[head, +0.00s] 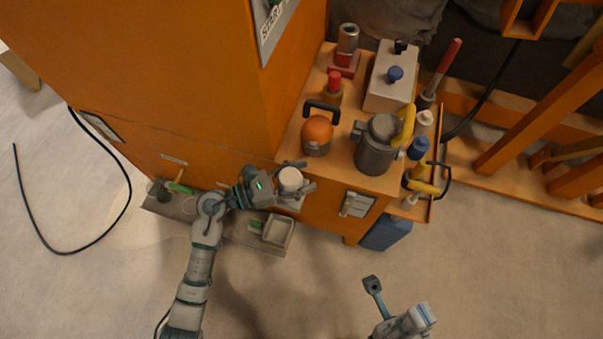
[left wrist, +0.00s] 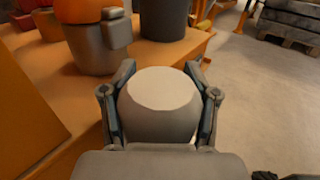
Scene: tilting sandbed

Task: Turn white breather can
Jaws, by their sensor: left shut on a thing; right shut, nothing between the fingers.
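The white breather can (head: 290,179) is a rounded, pale can with a flat top at the front side of the orange cabinet, below the shelf edge. In the left wrist view the can (left wrist: 160,100) sits between both fingers. My left gripper (head: 292,181) is shut on it, one finger on each side. The can's lower part and its mount are hidden. My right gripper (head: 373,286) is at the lower right over the floor, away from the cabinet, and is shut and empty.
The orange shelf (head: 292,137) above holds an orange-topped pot (head: 316,134), a grey jug (head: 376,150) and a pale box (head: 388,88). A low tray (head: 236,232) runs along the cabinet's foot. A blue container (head: 386,233) stands at right. The floor in front is mostly clear.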

